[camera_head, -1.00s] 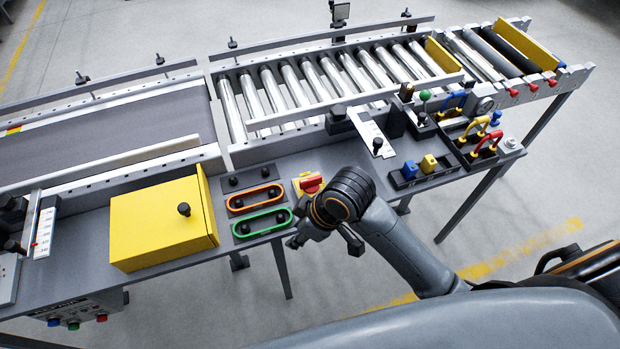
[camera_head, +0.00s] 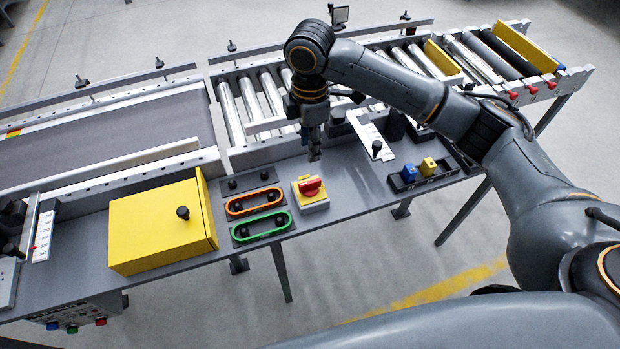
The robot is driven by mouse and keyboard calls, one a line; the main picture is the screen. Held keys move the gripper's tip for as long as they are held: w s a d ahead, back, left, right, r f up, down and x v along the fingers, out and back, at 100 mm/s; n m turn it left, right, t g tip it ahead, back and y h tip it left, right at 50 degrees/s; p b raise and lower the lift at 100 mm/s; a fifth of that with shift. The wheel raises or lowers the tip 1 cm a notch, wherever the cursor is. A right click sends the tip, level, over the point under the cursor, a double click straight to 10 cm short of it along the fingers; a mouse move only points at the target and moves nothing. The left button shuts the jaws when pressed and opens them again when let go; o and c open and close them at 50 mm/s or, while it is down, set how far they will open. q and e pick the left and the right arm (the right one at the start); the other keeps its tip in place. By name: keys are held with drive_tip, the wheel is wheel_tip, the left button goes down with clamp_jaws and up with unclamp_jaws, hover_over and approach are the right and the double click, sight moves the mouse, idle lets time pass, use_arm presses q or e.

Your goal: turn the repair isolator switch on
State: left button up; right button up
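The repair isolator switch (camera_head: 311,188) is a small light box with a yellow face and a red knob, fixed on the grey panel right of the orange and green handles. My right gripper (camera_head: 314,156) points down just behind and above the switch, apart from the red knob as far as I can see. Its fingers show as one narrow dark shape, so I cannot tell whether they are open or shut. Nothing is visible in it. My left gripper is out of view.
A yellow box (camera_head: 160,228) with a black knob stands left of the orange handle (camera_head: 254,200) and green handle (camera_head: 262,226). Blue and yellow blocks (camera_head: 418,171) sit in a black holder to the right. Rollers (camera_head: 262,100) run behind. The panel right of the switch is clear.

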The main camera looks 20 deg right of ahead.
sight(310, 182)
wheel_tip(310, 182, down, 14)
drive_tip(key=shift+r, duration=0.2)
idle(0.4)
clamp_jaws()
